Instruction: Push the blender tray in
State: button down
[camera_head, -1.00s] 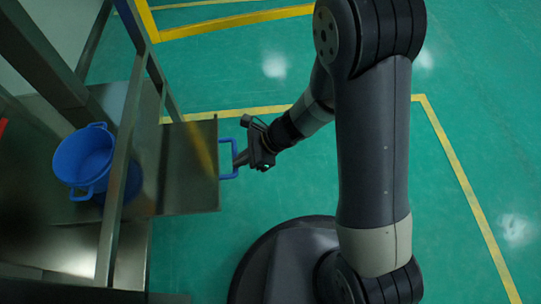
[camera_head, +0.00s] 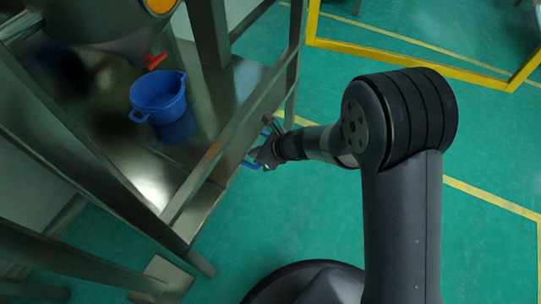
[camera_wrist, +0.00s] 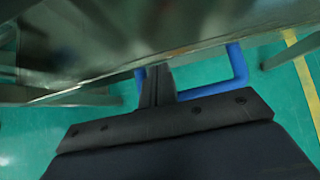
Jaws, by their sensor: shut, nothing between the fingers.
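The metal tray (camera_head: 203,203) sits in the machine frame, with only a narrow strip showing outside the frame's slanted bar. A blue pot (camera_head: 158,94) stands inside the frame, near a red lever. The tray's blue handle (camera_head: 250,164) is on its outer edge and also shows in the wrist view (camera_wrist: 240,65). My gripper (camera_head: 266,151) is at this handle, with its body covering the middle of it. In the wrist view its shut fingers (camera_wrist: 156,84) lie inside the handle's loop, pointing at the tray edge. Contact with the tray edge cannot be made out.
The steel frame's slanted bar (camera_head: 228,143) and posts stand close to my gripper. A red lever (camera_head: 155,61) and the machine's body hang over the pot area. Green floor with yellow lines is open on the right.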

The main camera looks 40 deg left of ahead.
jog(key=shift+a, duration=0.35)
jog(key=shift+r, duration=0.25)
jog(key=p+v, duration=0.3)
jog(key=v, duration=0.7)
jog(key=shift+d, duration=0.4)
jog(key=shift+d+f+b+x, duration=0.15)
jog(key=shift+b+x, duration=0.4)
jog(key=shift+x, duration=1.05)
jog(key=shift+d+f+b+x, duration=0.1)
jog(key=shift+b+x, duration=0.45)
jog(key=shift+x, duration=1.05)
jog(key=shift+d+f+b+x, duration=0.15)
jog(key=shift+b+x, duration=0.4)
jog(key=shift+x, duration=1.05)
jog(key=shift+w, duration=0.15)
